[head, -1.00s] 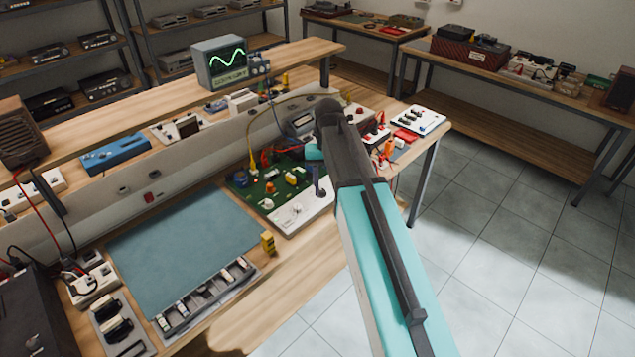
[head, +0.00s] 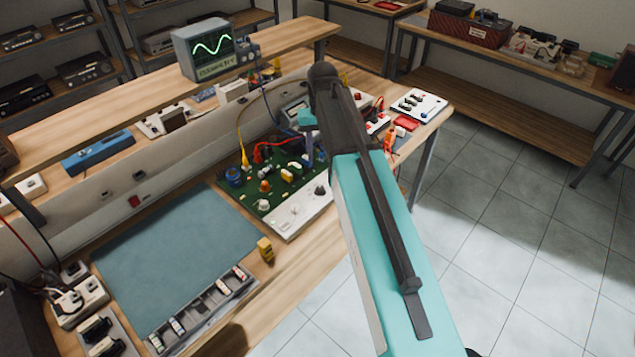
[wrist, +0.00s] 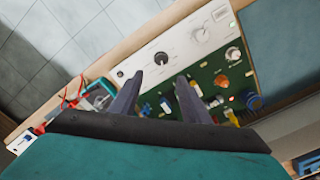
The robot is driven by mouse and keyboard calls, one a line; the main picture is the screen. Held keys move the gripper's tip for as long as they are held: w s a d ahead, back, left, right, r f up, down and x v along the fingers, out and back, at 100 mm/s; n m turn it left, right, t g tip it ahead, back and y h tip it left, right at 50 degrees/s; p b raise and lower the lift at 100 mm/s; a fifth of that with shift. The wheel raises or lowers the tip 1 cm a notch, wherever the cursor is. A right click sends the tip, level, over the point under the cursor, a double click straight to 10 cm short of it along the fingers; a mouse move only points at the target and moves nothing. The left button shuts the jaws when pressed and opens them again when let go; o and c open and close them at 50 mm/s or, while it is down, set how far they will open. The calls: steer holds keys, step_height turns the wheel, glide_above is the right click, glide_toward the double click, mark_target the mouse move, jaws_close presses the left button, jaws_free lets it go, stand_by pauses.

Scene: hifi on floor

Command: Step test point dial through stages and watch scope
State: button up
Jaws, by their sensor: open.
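The scope (head: 203,50) stands on the upper shelf and shows a green wave trace with text below it. The green circuit board (head: 268,183) lies on the bench with a white control panel (head: 300,212) along its front. I cannot read which is the test point dial. My gripper (wrist: 159,77) is open and empty, its fingertips on either side of the pointer dial's near edge; contact cannot be told. In the head view my arm partly hides the gripper.
A blue-grey mat (head: 175,255) lies left of the board, with a parts tray (head: 205,310) at its front. Red and yellow leads loop over the board. A white switch box (head: 418,104) stands at the bench's right end.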

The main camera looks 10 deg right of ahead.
steer(key=b, duration=0.9)
glide_toward(320, 188)
steer(key=shift+f, duration=4.05)
steer(key=shift+c, duration=0.2)
steer(key=c, duration=1)
